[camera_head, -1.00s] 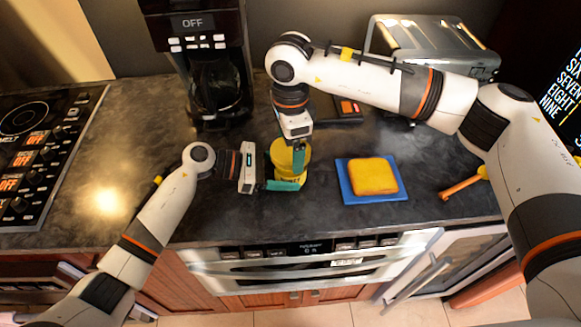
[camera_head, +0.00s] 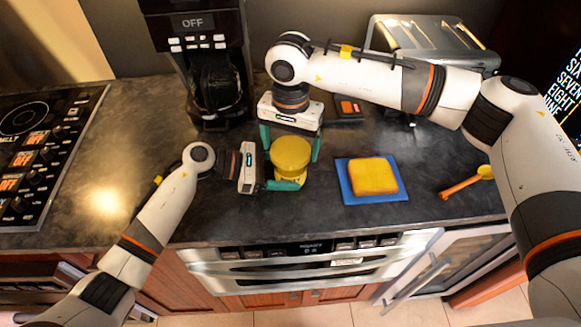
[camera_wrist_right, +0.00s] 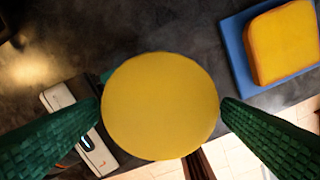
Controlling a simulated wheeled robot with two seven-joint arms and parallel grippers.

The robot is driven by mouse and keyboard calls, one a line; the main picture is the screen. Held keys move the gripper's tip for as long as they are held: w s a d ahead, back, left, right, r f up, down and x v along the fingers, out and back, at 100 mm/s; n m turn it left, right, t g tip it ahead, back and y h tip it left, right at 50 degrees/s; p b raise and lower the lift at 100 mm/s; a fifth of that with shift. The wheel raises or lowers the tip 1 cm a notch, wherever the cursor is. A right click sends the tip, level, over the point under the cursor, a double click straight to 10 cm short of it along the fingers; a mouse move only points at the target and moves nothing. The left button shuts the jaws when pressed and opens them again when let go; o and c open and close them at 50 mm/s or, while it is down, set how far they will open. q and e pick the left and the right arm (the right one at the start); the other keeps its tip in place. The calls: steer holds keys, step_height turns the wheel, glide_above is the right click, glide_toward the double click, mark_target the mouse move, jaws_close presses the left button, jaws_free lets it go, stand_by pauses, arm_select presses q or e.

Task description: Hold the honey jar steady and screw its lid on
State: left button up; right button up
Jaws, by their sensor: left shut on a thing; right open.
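The honey jar (camera_head: 289,184) stands upright on the dark counter, mostly hidden under its yellow lid (camera_head: 291,152). The lid sits on top of the jar and looks level; how tightly it is seated cannot be told. In the right wrist view the round lid (camera_wrist_right: 160,106) fills the middle. My left gripper (camera_head: 285,185) is shut on the jar from the left, low on its body. My right gripper (camera_head: 291,146) is above the jar, pointing down, open.
A toast slice (camera_head: 373,176) on a blue board (camera_head: 352,197) lies right of the jar. A coffee maker (camera_head: 213,80) stands behind left and a toaster (camera_head: 432,42) behind right. A yellow-orange spoon (camera_head: 463,184) lies far right. The stovetop (camera_head: 38,150) is at left.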

steer(key=n, duration=0.5)
steer(key=shift+n, duration=0.3)
steer(key=shift+c, duration=0.2)
steer(key=c, duration=0.8)
steer(key=m, duration=0.4)
steer(key=shift+m, duration=0.3)
steer(key=shift+c, duration=0.2)
steer(key=m, duration=0.4)
steer(key=shift+m, duration=0.4)
steer(key=m, duration=0.4)
steer(key=shift+m, duration=0.3)
steer(key=m, duration=0.4)
steer(key=shift+m, duration=0.3)
steer(key=o, duration=0.9)
